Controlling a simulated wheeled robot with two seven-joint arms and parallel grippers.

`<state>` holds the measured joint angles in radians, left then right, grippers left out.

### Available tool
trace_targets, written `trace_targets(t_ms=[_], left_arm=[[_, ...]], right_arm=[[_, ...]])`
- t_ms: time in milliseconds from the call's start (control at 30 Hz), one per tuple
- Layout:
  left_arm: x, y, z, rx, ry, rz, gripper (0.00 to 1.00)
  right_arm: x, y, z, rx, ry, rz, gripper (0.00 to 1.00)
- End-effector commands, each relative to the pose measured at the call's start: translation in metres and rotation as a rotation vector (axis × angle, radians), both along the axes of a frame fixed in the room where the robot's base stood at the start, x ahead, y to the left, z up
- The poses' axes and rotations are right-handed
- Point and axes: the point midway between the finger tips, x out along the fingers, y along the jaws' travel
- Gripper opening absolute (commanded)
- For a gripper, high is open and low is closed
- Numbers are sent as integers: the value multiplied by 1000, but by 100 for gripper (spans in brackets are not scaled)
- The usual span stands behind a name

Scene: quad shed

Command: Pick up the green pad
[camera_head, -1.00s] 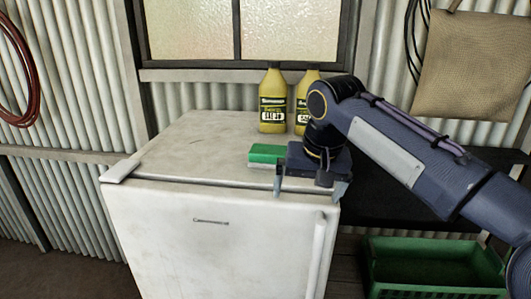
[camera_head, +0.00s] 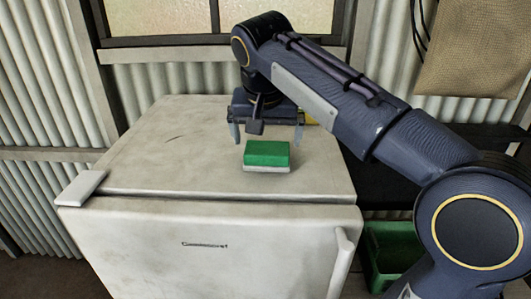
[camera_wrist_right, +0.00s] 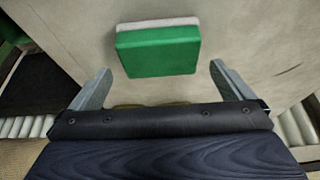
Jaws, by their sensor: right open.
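The green pad (camera_head: 267,153) lies on the white fridge top (camera_head: 170,150), with a pale layer under its green face. It also shows in the right wrist view (camera_wrist_right: 158,50), ahead of the fingertips and between their lines. My right gripper (camera_head: 267,138) is open and empty, on the far side of the pad, with its fingers pointing down at either side. In the right wrist view the two fingers (camera_wrist_right: 160,72) are wide apart and do not touch the pad. My left gripper is not in view.
My right arm hides most of the yellow bottles; a bit of yellow (camera_head: 311,118) shows behind the gripper. A green crate (camera_head: 385,262) stands low to the right of the fridge. The fridge top left of the pad is clear.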

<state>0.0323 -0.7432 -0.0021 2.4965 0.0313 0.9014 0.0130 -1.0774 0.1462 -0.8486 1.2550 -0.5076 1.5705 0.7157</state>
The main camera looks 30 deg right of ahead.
Motion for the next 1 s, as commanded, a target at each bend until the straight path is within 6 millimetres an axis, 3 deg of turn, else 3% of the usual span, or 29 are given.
trace_targets(t_ms=[300,600,900,1000], left_arm=[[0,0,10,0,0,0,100],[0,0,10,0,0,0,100],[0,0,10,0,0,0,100],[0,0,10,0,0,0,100]], right_arm=[[11,-9,-41,0,1,1,100],[13,-10,-47,2,-1,1,100],[13,-10,-46,1,-2,1,62],[13,-10,-46,1,-2,1,62]])
